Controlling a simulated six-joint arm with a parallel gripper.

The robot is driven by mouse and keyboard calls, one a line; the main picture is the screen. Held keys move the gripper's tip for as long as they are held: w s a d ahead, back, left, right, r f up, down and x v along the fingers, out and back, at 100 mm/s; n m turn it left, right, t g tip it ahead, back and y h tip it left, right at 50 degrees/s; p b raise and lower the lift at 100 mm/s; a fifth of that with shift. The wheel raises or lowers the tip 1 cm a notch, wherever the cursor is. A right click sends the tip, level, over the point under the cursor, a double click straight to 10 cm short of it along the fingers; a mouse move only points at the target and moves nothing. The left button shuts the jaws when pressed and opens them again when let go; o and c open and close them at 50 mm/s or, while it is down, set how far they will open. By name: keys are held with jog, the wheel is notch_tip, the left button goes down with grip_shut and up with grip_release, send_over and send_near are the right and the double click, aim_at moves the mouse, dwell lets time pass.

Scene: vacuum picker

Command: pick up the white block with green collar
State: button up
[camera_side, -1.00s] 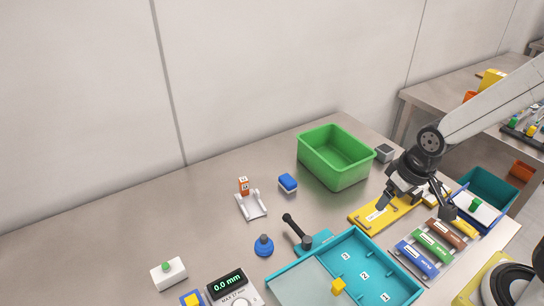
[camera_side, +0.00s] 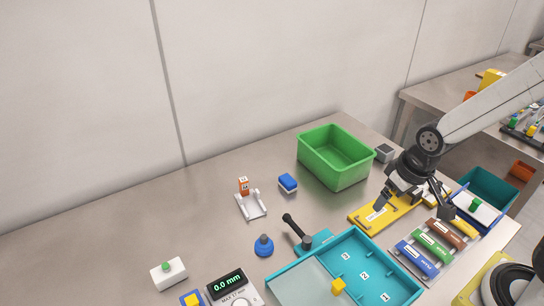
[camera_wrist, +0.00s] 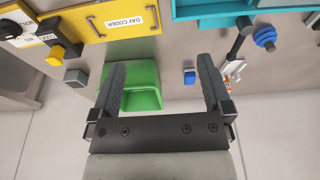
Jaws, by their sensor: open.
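A white block with a round green part on top (camera_side: 169,273) stands on the bench at the lower left of the side view. Another white piece with a green part (camera_side: 475,206) sits at the blue tray on the right; I cannot tell its exact shape. My gripper (camera_side: 415,207) is open and empty, above the yellow plate on the right, far from the white block at the lower left. In the wrist view my gripper (camera_wrist: 162,75) has its two fingers spread wide with nothing held. I cannot make out the white block in the wrist view.
A green bin (camera_side: 335,160), a teal compartment tray (camera_side: 395,285), a yellow plate (camera_side: 365,220) and coloured labelled blocks (camera_side: 430,247) crowd the right. A blue knob (camera_side: 264,246), a black-handled tool (camera_side: 297,232) and a gauge (camera_side: 230,286) stand midway. The left bench is clear.

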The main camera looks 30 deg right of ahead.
jog(key=w+a+m+y, duration=0.1)
jog(key=w+a+m, duration=0.3)
jog(key=w+a, duration=0.4)
jog(key=m+g+y, duration=0.3)
jog(key=m+y, duration=0.2)
jog(key=m, duration=0.9)
send_over(170, 266)
jog(key=d, duration=0.4)
jog(key=f, duration=0.7)
jog(key=shift+w+a+f, duration=0.2)
jog(key=shift+a+f, duration=0.05)
jog(key=shift+f, duration=0.05)
jog(key=shift+a+f, duration=0.1)
jog(key=shift+a, duration=0.15)
jog(key=shift+x, duration=1.25)
jog(key=shift+x, duration=2.6)
jog(key=shift+w, duration=0.1)
